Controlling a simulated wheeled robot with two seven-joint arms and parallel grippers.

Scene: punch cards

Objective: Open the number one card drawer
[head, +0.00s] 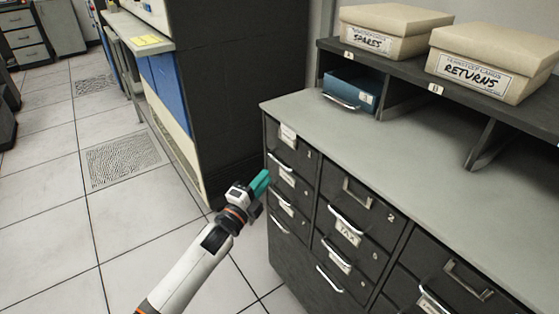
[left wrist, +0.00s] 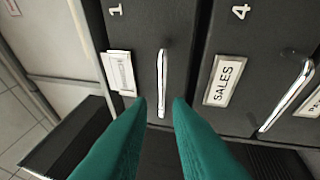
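The number one card drawer (head: 292,143) is the top left drawer of the dark cabinet. It looks shut and has a white label. In the left wrist view its face (left wrist: 143,30) bears a "1", a pale label card and a silver handle (left wrist: 162,83). My left gripper (head: 264,182) has teal fingers and is just left of the cabinet front in the head view. In the left wrist view its fingers (left wrist: 160,103) are apart and empty. The handle's end appears between the tips; contact cannot be told. My right gripper is not in view.
The drawer numbered 4 with a SALES label (left wrist: 224,80) adjoins drawer one. Drawer 2 (head: 365,195) is to the right. SPARES (head: 385,32) and RETURNS (head: 490,65) boxes stand on the shelf, with a blue drawer (head: 352,90) below. Tiled floor at left is clear.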

